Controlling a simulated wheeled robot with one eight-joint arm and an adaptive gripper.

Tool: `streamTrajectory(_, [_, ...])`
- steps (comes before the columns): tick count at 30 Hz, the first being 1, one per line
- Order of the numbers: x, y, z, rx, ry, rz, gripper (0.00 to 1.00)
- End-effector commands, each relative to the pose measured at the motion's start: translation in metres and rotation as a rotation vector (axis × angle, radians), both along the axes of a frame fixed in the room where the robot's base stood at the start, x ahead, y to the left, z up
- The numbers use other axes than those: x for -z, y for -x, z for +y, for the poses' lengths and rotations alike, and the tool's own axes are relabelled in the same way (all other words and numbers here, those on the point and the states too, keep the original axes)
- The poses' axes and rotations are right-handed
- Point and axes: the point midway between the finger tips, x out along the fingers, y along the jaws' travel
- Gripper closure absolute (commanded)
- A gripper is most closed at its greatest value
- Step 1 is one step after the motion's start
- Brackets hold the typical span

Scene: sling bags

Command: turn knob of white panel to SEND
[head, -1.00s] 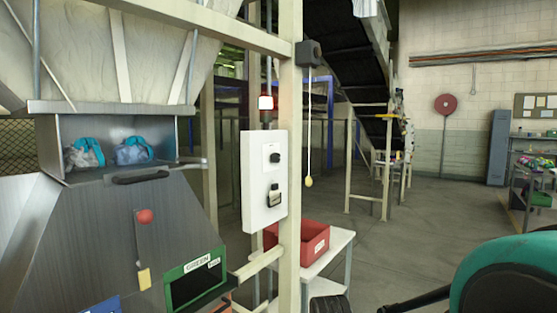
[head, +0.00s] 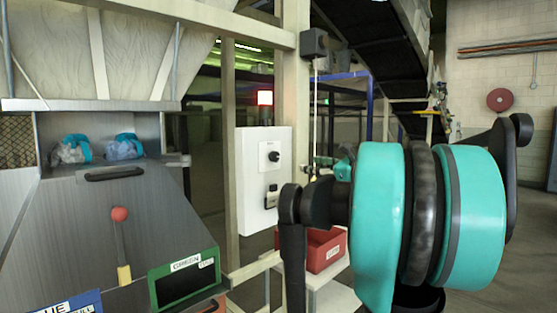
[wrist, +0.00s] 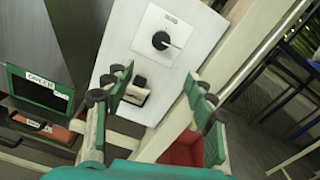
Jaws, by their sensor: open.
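The white panel (head: 252,205) is mounted upright beside a cream post in the head view. Its round black knob (head: 273,157) sits in the upper half, above a black switch-like part (head: 271,197). In the wrist view the panel (wrist: 205,38) appears tilted, with the knob (wrist: 161,41) just beyond the fingertips and the black part (wrist: 138,90) between the fingers. A pale mark shows on the knob; the small label above it is unreadable. My gripper (wrist: 157,82) is open, empty and apart from the knob. In the head view my arm hides much of it.
A cream post (wrist: 235,65) stands right of the panel. A red bin (head: 325,250) sits on a white table below it. A metal cabinet with a green-framed slot (head: 182,281) stands left. A red lamp (head: 265,97) is lit above the panel.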

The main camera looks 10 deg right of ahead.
Motion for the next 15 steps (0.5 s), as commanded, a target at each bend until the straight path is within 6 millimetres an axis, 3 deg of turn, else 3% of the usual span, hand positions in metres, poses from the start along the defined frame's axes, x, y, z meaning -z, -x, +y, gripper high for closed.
streamTrajectory(5, [-0.002,-0.013,0.008,-0.001,-0.011,0.000,0.44])
streamTrajectory(15, [-0.002,-0.065,0.047,-0.002,-0.008,0.000,0.44])
